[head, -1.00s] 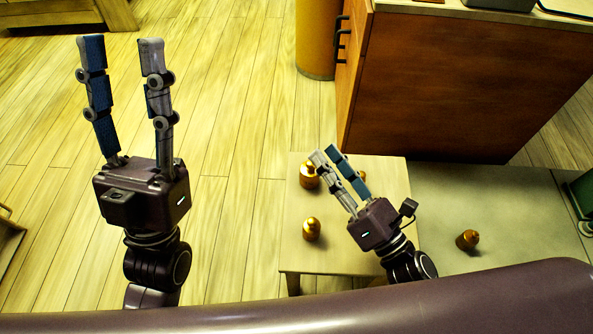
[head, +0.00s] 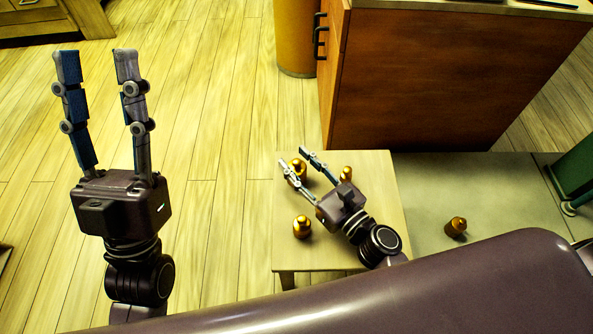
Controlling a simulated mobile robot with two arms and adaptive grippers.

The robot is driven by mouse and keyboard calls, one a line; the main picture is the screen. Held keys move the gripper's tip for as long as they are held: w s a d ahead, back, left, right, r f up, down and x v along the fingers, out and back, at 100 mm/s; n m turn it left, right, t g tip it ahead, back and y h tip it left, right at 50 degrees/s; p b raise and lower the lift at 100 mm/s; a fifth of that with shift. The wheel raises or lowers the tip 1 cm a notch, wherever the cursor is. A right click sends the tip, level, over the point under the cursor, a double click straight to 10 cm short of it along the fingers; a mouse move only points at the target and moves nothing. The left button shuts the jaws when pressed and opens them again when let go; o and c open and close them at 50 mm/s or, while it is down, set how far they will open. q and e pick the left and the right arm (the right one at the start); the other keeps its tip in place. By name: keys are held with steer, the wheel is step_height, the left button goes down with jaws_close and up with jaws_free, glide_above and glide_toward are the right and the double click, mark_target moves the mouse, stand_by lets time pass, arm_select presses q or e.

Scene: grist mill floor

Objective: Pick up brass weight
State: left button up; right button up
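Several golden brass weights are in the head view. One weight (head: 299,168) stands at the far left of a small pale wooden table (head: 380,240) and shows between the fingers of my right gripper (head: 293,158). That gripper is open; I cannot tell if its fingers touch the weight. Another weight (head: 346,173) stands just right of the fingers, partly hidden by the gripper. A third weight (head: 302,227) stands nearer, at the table's left side. A darker weight (head: 456,227) lies tilted on the grey slab. My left gripper (head: 96,55) is open and empty over the floor.
A brown wooden cabinet (head: 420,80) with dark handles stands just behind the table. A yellow cylinder (head: 295,40) is beside it. A green object (head: 575,170) is at the right edge. The grey slab (head: 500,190) is mostly bare. The plank floor (head: 225,130) at left is clear.

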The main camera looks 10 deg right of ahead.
steer(key=shift+w+a, duration=0.1)
steer(key=shift+w, duration=0.05)
jaws_close()
stand_by(0.4)
steer(key=shift+r, duration=0.15)
